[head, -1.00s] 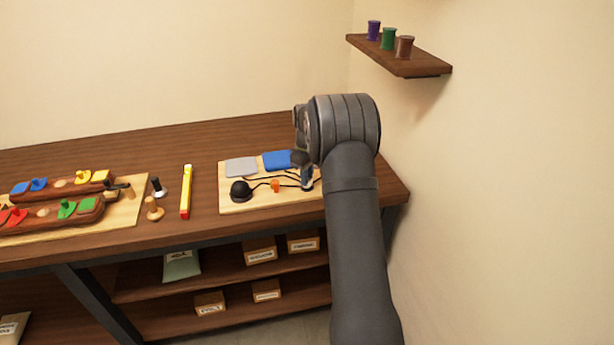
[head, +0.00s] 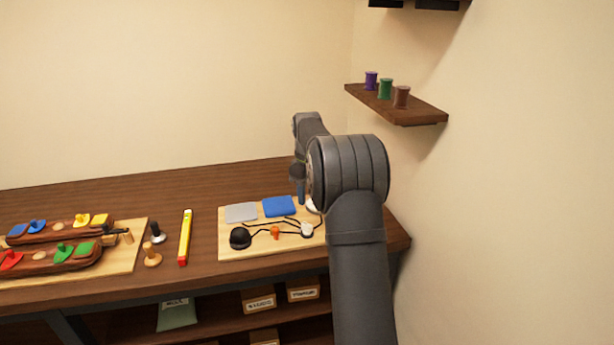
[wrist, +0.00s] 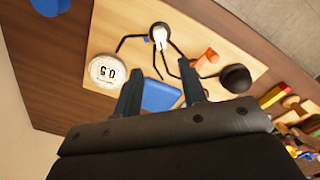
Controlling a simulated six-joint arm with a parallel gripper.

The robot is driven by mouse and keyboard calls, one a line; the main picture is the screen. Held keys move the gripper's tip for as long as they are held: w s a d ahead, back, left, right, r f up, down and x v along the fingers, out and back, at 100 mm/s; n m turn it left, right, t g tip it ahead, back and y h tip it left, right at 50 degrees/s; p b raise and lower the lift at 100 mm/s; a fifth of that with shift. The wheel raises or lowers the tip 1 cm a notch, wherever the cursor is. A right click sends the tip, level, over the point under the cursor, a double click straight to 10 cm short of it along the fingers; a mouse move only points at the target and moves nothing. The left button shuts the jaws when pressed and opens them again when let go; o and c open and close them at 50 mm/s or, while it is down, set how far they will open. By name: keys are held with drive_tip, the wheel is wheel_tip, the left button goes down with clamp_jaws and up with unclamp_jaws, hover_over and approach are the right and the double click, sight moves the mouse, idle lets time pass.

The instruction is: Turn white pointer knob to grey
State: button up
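The white pointer knob (head: 307,230) stands at the right front of a light wooden board (head: 262,250). In the wrist view the knob (wrist: 158,36) sits on a dark round base, its white pointer aimed roughly towards the blue pad (wrist: 160,96). A grey pad (head: 241,212) lies left of the blue pad at the board's back; I cannot make it out in the wrist view. My gripper (head: 299,190) is above the board's right back part, apart from the knob. In the wrist view my gripper (wrist: 161,84) has its two fingers spread, with nothing between them.
The board also holds an orange knob (head: 275,232), a black dome (head: 240,238), black lines and a white dial (wrist: 107,71) marked 0.5. Left are a yellow-red bar (head: 184,238), small pegs and a tray of coloured pieces. A wall shelf (head: 420,112) holds spools.

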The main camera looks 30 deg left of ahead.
wheel_tip(320, 180, up, 6)
hover_over(307, 225)
drive_tip(key=shift+w+r, duration=0.1)
idle(0.6)
wheel_tip(307, 225, down, 18)
drive_tip(key=shift+r, duration=0.25)
idle(0.5)
